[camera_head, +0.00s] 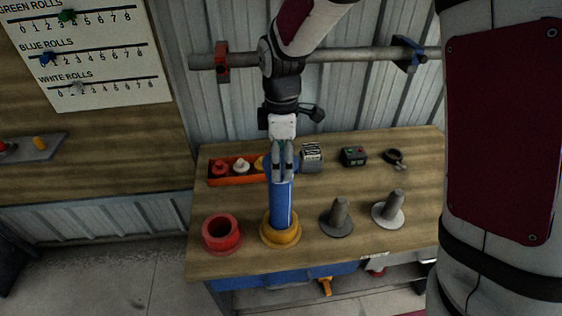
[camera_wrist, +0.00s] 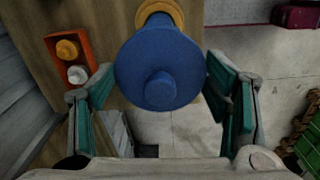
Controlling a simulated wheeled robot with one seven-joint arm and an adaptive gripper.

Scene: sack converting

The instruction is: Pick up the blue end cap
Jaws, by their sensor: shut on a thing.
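The blue end cap (camera_wrist: 160,62) is a round blue disc with a short knob facing the wrist camera. My gripper (camera_wrist: 160,82) is shut on its rim, with a green-padded finger at each side. In the head view my gripper (camera_head: 282,170) points down, and some blue of the cap (camera_head: 269,169) shows beside its fingers. Below it a blue roll (camera_head: 281,205) stands upright on an orange-yellow base (camera_head: 280,236). The cap is in line with the roll's top; I cannot tell whether they touch.
On the wooden bench (camera_head: 360,255) stand a red ring-shaped piece (camera_head: 221,233) and two grey cone-topped stands (camera_head: 338,218) (camera_head: 389,208). An orange tray (camera_head: 236,181) holds red, white and yellow caps. A grey block (camera_head: 311,158), a dark button box (camera_head: 354,156) and a tape-like item (camera_head: 395,158) lie behind.

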